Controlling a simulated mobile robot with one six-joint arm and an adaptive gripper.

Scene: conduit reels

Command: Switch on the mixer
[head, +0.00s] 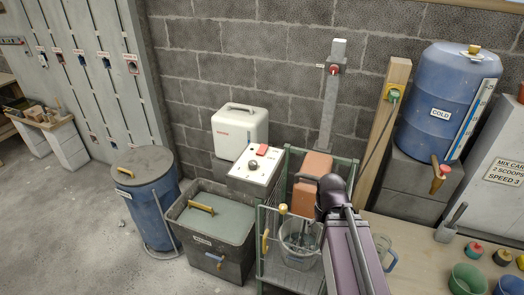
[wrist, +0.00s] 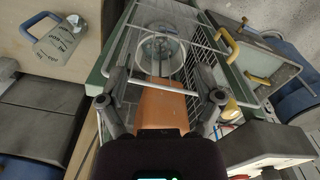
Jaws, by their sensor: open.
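The mixer has an orange-brown head (head: 316,164) inside a green frame (head: 355,168), above a clear bowl (head: 298,240). In the wrist view the orange head (wrist: 160,105) lies between my spread fingers, with the bowl (wrist: 160,45) beyond it. Whether the fingers touch the head cannot be told. A white control box (head: 244,172) with a red switch (head: 262,150) and a dark knob stands left of the mixer head. My gripper (wrist: 163,85) is open and empty; in the head view my arm partly hides the mixer.
A grey lidded bin (head: 212,222) and blue drum (head: 150,200) stand to the left. A wooden post (head: 384,125) and blue cold-water tank (head: 440,90) stand at right. A jug (head: 383,248) and cups are on the bench.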

